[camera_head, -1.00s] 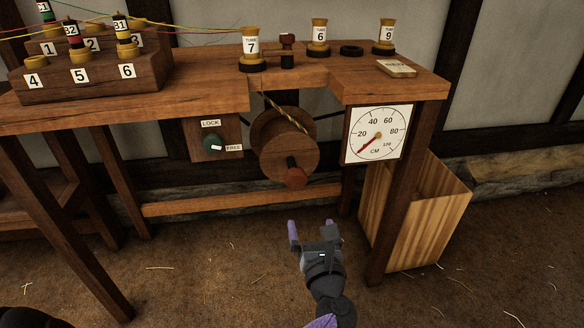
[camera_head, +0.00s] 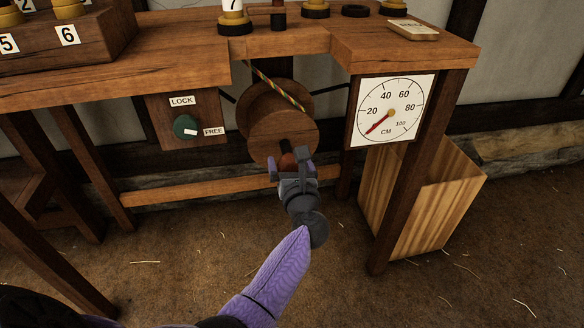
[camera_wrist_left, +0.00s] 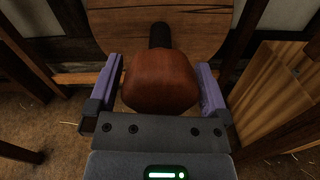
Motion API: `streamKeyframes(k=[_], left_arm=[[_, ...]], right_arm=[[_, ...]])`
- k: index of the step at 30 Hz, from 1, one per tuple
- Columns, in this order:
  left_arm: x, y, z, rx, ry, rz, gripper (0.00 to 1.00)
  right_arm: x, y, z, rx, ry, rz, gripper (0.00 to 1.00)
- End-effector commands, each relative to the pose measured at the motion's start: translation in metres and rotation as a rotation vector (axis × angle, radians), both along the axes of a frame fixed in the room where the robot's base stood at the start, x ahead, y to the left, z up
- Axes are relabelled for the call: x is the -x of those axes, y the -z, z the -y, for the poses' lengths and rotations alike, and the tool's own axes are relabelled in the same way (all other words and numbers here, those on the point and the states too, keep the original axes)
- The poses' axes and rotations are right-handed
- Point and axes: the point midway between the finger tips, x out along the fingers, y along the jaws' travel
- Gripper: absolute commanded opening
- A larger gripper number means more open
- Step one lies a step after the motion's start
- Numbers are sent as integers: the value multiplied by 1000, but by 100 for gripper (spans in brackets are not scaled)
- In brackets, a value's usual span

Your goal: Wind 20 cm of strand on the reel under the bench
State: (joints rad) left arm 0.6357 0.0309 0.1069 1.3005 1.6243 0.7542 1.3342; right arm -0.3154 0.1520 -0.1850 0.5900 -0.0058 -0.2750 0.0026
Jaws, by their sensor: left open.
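The wooden reel (camera_head: 283,120) hangs under the bench, with a multicoloured strand (camera_head: 277,88) running from the bench top down to it. Its red-brown crank knob (camera_wrist_left: 160,82) sits at the lower front of the reel. My left gripper (camera_head: 292,163) is open, with its purple fingers on either side of the knob; the left wrist view shows a small gap beside them. The dial (camera_head: 391,110) marked CM has its red needle low, below 20. The green lock knob (camera_head: 185,126) has its white pointer toward FREE. My right gripper is not in view.
The bench (camera_head: 180,63) spans the top, with a numbered block (camera_head: 60,37) and several tubes on it. A bench leg (camera_head: 415,165) and an open wooden bin (camera_head: 440,200) stand at the right. A low rail (camera_head: 200,188) runs behind the reel.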

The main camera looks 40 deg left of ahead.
Motion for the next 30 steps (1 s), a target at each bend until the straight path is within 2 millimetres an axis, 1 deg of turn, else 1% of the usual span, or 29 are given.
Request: streamKeyframes(k=[5,8,9,11,12,14,15,16,17,23,30], left_arm=[[0,-1,0,0,0,0,100],[0,-1,0,0,0,0,81],[0,-1,0,0,0,0,72],[0,-1,0,0,0,0,60],[0,-1,0,0,0,0,51],[0,-1,0,0,-1,0,39],[0,-1,0,0,-1,0,30],[0,-1,0,0,-1,0,24],[0,-1,0,0,-1,0,22],[0,-1,0,-13,-1,-15,22],[1,-2,0,-89,-1,-105,22]], right_arm=[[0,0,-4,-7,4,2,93],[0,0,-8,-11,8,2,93],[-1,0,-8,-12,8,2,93],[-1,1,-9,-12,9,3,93],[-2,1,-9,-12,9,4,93],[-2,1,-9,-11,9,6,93],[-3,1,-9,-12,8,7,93],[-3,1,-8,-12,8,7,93],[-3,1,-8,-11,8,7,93],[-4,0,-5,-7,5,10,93],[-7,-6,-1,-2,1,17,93]])
